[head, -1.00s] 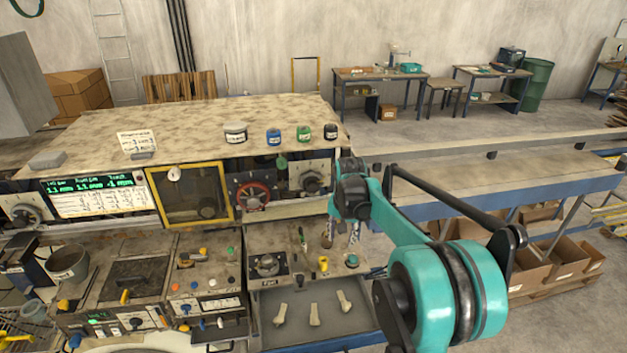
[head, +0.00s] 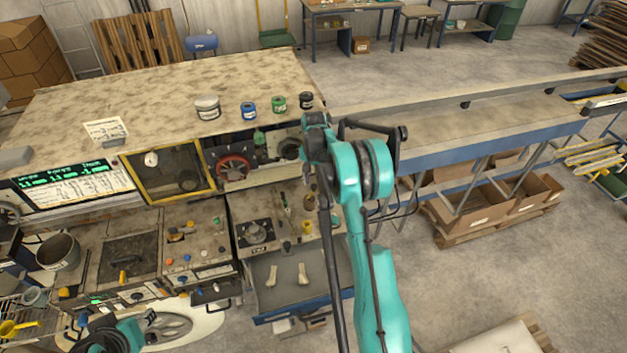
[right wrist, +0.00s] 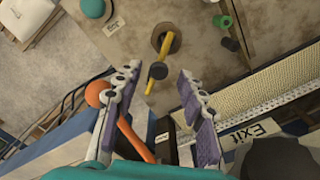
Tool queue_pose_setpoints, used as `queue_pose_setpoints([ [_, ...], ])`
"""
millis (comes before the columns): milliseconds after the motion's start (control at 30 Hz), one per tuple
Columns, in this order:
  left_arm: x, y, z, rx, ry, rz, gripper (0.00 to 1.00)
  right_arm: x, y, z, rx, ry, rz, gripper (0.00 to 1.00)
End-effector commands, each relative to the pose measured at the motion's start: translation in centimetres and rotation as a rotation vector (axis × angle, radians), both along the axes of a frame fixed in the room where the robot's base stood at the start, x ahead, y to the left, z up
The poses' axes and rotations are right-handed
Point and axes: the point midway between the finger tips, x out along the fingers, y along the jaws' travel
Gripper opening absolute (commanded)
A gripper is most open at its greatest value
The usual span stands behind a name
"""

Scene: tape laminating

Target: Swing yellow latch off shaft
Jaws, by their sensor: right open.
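The yellow latch (right wrist: 167,43) shows in the right wrist view as a yellow bar with a black round piece partway along it, over a round hole in the worn panel. The shaft itself is hard to tell apart from it. My right gripper (right wrist: 160,100) is open and empty, with one finger on each side of the view. The latch lies ahead of the gap between the fingertips, apart from both. In the head view my right gripper (head: 311,190) points down over the right part of the bench, partly hidden by my arm. Part of my left arm shows at the lower left; its fingers are unclear.
An orange ball knob (right wrist: 96,93) on a rod is close to the left finger in the wrist view. A green knob (right wrist: 228,44) sits at the upper right. An "Exit" label (right wrist: 262,130) is at the right. A drawer (head: 270,299) with pale pieces lies below the panel.

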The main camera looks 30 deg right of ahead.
Motion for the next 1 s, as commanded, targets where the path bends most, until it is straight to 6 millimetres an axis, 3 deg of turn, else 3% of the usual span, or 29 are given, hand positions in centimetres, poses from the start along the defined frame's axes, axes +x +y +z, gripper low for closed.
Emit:
queue_pose_setpoints([
  [333, 0.0, 0.0, 0.2, 0.0, 0.0, 0.0, 0.4, 0.0, 0.0, -0.8, 0.0, 0.0, 0.001, 0.4],
  [367, 0.0, 0.0, 0.2, 0.0, 0.0, 0.0, 0.4, 0.0, 0.0, -0.8, 0.0, 0.0, 0.001, 0.38],
  [500, 0.0, 0.0, 0.2, 0.0, 0.0, 0.0, 0.4, 0.0, 0.0, -0.8, 0.0, 0.0, 0.001, 0.01],
  [733, 0.0, 0.0, -0.2, 0.0, 0.0, 0.0, 0.4, 0.1, 0.0, -0.9, -0.001, -0.001, -0.013, 0.0],
  [1000, 0.0, 0.0, -3.3, 0.0, 0.0, 0.0, 0.4, 0.9, 0.3, -1.2, -0.001, 0.0, -0.213, 0.0],
])
